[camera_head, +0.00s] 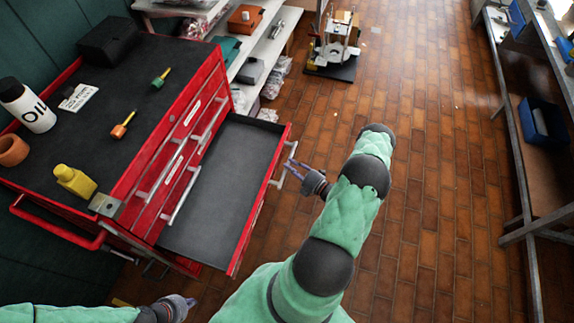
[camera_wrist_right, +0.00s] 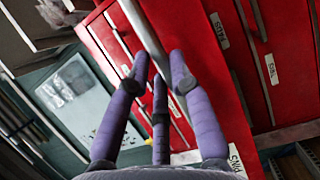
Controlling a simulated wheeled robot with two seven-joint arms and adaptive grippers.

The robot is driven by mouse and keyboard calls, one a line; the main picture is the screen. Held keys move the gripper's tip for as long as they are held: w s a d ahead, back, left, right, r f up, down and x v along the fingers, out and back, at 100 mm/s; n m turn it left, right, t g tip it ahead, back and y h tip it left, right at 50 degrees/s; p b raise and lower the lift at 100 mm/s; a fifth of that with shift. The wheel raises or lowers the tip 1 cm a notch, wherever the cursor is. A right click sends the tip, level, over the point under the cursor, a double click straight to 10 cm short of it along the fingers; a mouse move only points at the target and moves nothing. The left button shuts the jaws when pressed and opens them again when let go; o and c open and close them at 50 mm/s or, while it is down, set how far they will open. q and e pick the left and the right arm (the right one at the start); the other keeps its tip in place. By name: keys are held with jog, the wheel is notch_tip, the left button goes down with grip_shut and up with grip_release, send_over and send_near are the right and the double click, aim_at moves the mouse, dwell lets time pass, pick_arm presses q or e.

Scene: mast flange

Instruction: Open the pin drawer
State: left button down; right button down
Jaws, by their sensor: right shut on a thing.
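The red tool cabinet (camera_head: 160,125) stands at the left in the head view. One drawer (camera_head: 225,175) is pulled well out to the right; its dark floor looks empty. In the right wrist view its red front (camera_wrist_right: 195,60) carries a label (camera_wrist_right: 236,160) that seems to read PINS. My right gripper (camera_head: 291,168) is at this drawer's handle (camera_head: 283,165). In the right wrist view its purple fingers (camera_wrist_right: 160,75) are closed around the handle bar (camera_wrist_right: 150,35). My left gripper (camera_head: 190,301) is low at the bottom left, away from the drawer; its finger opening is unclear.
On the cabinet top are an oil bottle (camera_head: 27,106), a yellow bottle (camera_head: 75,181), a black box (camera_head: 108,41) and two screwdrivers. A shelf (camera_head: 265,50) stands behind the cabinet. The brick floor (camera_head: 440,150) right of the drawer is clear up to a workbench (camera_head: 535,150).

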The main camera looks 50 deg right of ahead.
jog(key=c, duration=1.1)
grip_release()
jog(key=s, duration=1.2)
